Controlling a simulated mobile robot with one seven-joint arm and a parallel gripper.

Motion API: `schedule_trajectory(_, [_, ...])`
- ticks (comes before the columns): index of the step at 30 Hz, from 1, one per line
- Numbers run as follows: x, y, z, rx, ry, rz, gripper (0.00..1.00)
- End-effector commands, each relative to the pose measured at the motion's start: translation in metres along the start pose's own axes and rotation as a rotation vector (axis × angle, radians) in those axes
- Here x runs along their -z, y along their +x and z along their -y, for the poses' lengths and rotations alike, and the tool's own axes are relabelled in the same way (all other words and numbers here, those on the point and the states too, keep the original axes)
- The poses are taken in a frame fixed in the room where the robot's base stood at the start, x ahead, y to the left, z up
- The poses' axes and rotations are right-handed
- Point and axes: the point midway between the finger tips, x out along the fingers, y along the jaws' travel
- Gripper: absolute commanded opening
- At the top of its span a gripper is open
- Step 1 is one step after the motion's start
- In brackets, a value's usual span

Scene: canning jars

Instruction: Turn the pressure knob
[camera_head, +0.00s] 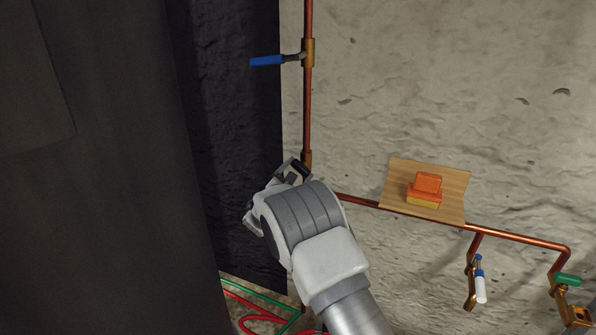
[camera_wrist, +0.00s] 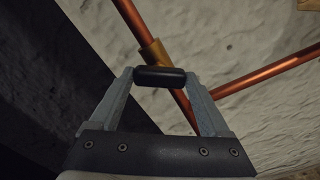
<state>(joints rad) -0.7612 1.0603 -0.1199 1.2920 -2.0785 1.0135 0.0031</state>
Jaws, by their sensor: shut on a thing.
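A black, rounded knob (camera_wrist: 160,76) lies crosswise between the fingertips of my gripper (camera_wrist: 159,78) in the wrist view. Both grey fingers press on its ends, so my gripper is shut on it. The knob sits in front of a copper pipe and just below a brass fitting (camera_wrist: 154,54). I take it for the pressure knob; no label shows. In the head view my gripper (camera_head: 292,172) is at the pipe junction, and my wrist hides most of the knob and the fitting there.
A blue-handled valve (camera_head: 267,61) is on the vertical copper pipe (camera_head: 308,110) above. A wooden board (camera_head: 396,190) with an orange-yellow block (camera_head: 425,190) is right of my gripper. A blue-and-white tap handle (camera_head: 479,281) and a green handle (camera_head: 568,280) are lower right. A dark wall stands left.

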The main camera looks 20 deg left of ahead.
Motion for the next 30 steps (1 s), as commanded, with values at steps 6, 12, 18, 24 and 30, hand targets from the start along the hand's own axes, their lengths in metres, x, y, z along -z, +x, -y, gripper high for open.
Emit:
schedule_trajectory(6, [-0.0009, -0.0011, -0.0021, -0.002, -0.199, -0.001, 0.25])
schedule_trajectory(12, [-0.0014, -0.0009, -0.0019, -0.001, -0.39, 0.0, 0.25])
schedule_trajectory(18, [-0.0016, -0.0009, -0.0021, -0.001, -0.578, -0.001, 0.25])
schedule_trajectory(24, [-0.0009, -0.0008, -0.0016, -0.001, -0.746, -0.002, 0.25])
schedule_trajectory(30, [-0.0006, -0.0007, -0.001, -0.001, -0.876, -0.001, 0.25])
